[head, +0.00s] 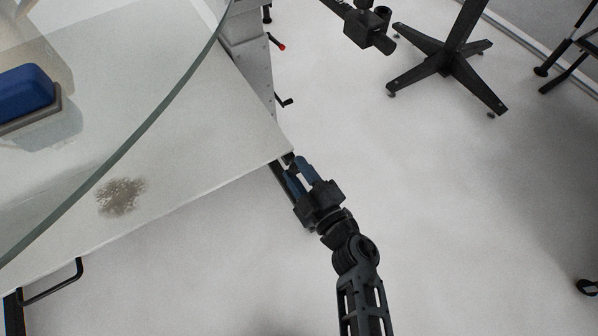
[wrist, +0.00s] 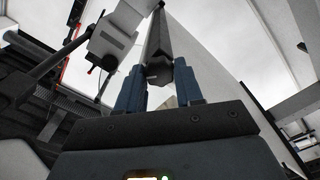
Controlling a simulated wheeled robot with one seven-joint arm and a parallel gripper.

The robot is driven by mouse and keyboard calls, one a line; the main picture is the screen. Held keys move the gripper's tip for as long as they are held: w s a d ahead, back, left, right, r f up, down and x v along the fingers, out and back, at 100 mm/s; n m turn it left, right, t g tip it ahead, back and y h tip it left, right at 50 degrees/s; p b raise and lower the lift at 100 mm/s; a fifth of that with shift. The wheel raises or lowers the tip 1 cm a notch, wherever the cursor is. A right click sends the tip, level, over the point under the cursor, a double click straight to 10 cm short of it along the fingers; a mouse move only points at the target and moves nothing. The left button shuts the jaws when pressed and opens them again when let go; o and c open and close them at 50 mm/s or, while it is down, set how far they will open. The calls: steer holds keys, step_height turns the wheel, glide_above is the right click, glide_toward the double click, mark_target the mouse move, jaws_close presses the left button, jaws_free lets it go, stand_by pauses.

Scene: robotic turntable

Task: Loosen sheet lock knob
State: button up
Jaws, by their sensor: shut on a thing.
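The white sheet (head: 215,150) comes to a corner just beyond my gripper. My gripper (head: 297,176) is at this corner, at the sheet's edge, with its blue fingers pointing up toward it. A small dark part, which looks like the sheet lock knob (wrist: 158,72), sits between the blue fingers in the wrist view, where my gripper (wrist: 159,82) is shut on it. In the head view the knob is mostly hidden by the fingers and the corner, and its turn position cannot be told.
A round glass top (head: 120,75) overhangs the sheet, with a blue block (head: 25,90) at left. A grey column with a red-tipped lever (head: 279,42) and a black crank (head: 285,102) stands beyond the corner. A black star-shaped stand base (head: 450,65) is farther off.

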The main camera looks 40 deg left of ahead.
steer(key=n+b, duration=0.1)
steer(key=n, duration=0.5)
steer(key=shift+f+n+b, duration=0.15)
steer(key=shift+n+b, duration=0.15)
steer(key=shift+b, duration=0.05)
steer(key=shift+s, duration=0.1)
stand_by(0.4)
steer(key=o, duration=1)
steer(key=shift+p+v, duration=0.8)
steer(key=shift+v, duration=3.1)
